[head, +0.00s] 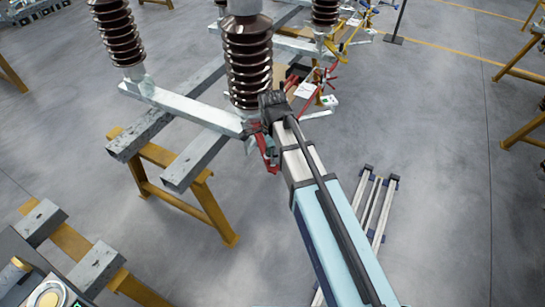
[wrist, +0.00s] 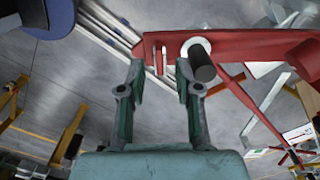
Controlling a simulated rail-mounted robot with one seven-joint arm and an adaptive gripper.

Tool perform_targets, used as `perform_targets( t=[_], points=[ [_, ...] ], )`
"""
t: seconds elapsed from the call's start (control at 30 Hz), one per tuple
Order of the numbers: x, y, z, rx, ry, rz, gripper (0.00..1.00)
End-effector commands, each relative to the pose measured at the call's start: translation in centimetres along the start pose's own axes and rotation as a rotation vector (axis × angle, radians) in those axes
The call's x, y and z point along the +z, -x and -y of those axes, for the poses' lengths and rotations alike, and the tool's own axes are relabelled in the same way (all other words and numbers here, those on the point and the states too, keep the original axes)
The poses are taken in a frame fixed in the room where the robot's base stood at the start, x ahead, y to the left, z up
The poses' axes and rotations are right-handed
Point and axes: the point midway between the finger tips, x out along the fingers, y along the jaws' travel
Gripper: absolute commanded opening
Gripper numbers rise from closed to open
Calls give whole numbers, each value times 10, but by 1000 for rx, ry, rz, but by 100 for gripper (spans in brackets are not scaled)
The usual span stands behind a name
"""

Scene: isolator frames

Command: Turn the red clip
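The red clip (wrist: 245,43) is a flat red bar across the upper right of the wrist view. Its slotted left end shows just above my gripper's fingertips, and a dark round pin with a pale ring sits on it. My gripper (wrist: 160,75) has two green fingers spread apart with a clear gap, nothing held between them. I cannot tell whether the fingertips touch the clip. In the head view the red clip (head: 267,153) hangs below the brown insulator at the end of the grey beam. My gripper (head: 258,141) is beside it, partly hidden by my arm.
Ribbed brown insulators (head: 248,60) stand on a grey metal beam (head: 190,105). Yellow trestles (head: 208,205) stand at left. Pale rails (head: 378,205) lie on the floor at right of my arm. Open grey floor (head: 450,180) spreads to the right.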

Motion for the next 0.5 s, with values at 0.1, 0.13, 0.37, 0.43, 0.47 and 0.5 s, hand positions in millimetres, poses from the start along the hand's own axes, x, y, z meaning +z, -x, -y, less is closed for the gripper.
perform_targets(
  t=[0.1, 0.13, 0.37, 0.43, 0.47, 0.5],
  points=[
    [0, 22, 1, -3, 0, 0, 33],
    [0, 27, 1, -3, 0, 0, 33],
    [0, 69, 1, -2, -1, 0, 33],
    [0, 79, 1, -2, -1, 0, 33],
    [0, 83, 1, -1, -1, 0, 33],
    [0, 87, 1, -1, -1, 0, 33]
  ],
)
